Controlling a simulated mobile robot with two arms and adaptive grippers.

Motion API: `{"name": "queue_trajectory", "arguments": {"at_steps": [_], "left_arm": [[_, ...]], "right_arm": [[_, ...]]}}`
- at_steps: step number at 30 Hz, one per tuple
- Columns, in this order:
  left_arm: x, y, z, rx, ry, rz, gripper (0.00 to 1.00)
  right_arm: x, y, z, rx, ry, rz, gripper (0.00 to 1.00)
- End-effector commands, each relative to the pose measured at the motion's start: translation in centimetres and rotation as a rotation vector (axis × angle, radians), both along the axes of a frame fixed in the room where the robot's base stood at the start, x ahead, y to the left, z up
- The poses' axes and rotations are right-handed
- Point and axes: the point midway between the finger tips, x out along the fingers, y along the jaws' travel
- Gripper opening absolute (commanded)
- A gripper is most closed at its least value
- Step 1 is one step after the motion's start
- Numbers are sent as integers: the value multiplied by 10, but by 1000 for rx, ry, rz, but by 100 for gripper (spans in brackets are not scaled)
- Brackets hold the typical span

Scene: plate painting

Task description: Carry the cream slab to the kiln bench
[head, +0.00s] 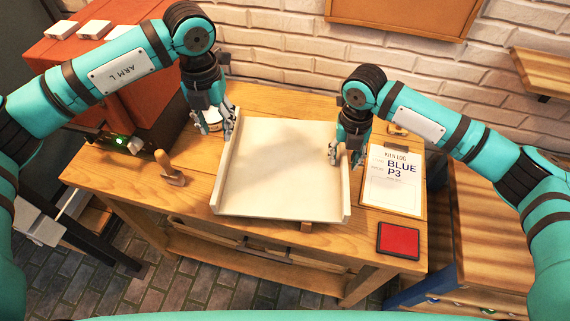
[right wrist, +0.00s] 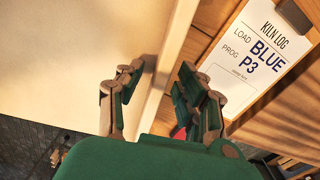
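The cream slab (head: 283,165) lies flat on the wooden workbench (head: 120,173), a wide tray-like board with raised left and right edges. In the right wrist view its pale surface (right wrist: 70,60) fills the left side. My right gripper (head: 345,154) is at the right edge; in the right wrist view its fingers (right wrist: 165,95) stand apart on either side of the raised rim, with gaps showing. My left gripper (head: 229,125) is low at the slab's left edge; whether its fingers touch the rim is unclear. I cannot tell which surface is the kiln bench.
A kiln log sheet (head: 393,182) reading "BLUE P3" and a red pad (head: 398,241) lie right of the slab. Another wooden surface (head: 510,225) stands at right. A brick wall is behind.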

Motion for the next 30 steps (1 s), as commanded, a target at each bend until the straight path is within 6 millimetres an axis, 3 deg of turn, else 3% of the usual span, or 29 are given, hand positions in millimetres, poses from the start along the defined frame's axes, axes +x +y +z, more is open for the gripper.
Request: {"name": "queue_trajectory", "arguments": {"at_steps": [7, 21, 30], "left_arm": [[0, 0, 8, 1, -1, -1, 37], [0, 0, 8, 0, 0, -1, 37], [0, 0, 8, 0, 0, -1, 37]], "right_arm": [[1, 0, 15, 2, -2, -1, 37], [1, 0, 105, 1, -2, 0, 37], [0, 0, 120, 0, 1, 1, 37]]}}
